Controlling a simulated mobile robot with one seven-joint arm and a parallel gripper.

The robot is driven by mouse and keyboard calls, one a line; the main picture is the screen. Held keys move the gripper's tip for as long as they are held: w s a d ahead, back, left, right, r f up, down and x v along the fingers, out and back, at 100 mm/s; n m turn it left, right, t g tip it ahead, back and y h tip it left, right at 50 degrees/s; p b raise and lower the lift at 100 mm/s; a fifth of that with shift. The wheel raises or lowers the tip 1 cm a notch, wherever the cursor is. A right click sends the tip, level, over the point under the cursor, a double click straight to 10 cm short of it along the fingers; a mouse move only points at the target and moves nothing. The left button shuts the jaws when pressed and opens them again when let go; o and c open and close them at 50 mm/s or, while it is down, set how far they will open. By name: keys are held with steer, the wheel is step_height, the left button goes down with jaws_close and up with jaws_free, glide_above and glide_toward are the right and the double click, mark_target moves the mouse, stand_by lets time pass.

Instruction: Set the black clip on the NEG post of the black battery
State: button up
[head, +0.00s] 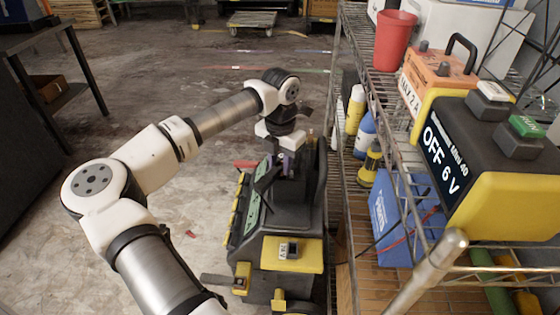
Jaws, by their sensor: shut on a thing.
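My gripper (284,165) points down over the black and yellow machine in the middle of the head view. It is shut on a small dark thing, which looks like the black clip but is mostly hidden by the fingers and wrist. A dark bay (290,208) lies just below the gripper, between a green-labelled left side and a tall black right wall. I cannot make out the black battery or its NEG post clearly. I cannot tell whether the held thing touches anything below.
A wire shelf rack (337,205) stands close on the right. It carries a black and yellow unit (450,150) reading OFF 6 V, an orange box (432,80), a red cup (394,40) and a blue box (395,215). Open floor (200,215) lies to the left.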

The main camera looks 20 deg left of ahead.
steer(key=shift+f, duration=0.25)
steer(key=o, duration=1.1)
step_height(320, 180, up, 14)
steer(key=shift+f, duration=0.1)
